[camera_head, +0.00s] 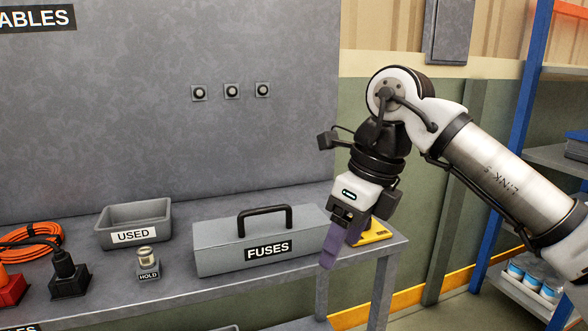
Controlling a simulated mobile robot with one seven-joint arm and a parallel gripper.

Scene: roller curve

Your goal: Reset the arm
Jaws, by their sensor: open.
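My gripper (331,246) hangs at the end of my arm on the right side of the picture, its purple fingers pointing down and slightly left. It is open, and I see nothing held in it. The fingers overlap each other from this angle, so the gap between them is hidden. The gripper is in front of the right end of a grey box labelled FUSES (224,250); I cannot tell whether they touch. The box has a dark handle on its closed lid. A yellow item (374,233) is partly hidden behind the gripper at the bench's right end.
The grey workbench (180,289) also holds a USED bin (140,214), a small HOLD stand (148,269), dark and red plug-like items and an orange cable coil (27,240). A blue-framed shelf (511,150) stands at right behind my arm. Three round buttons are on the grey panel.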

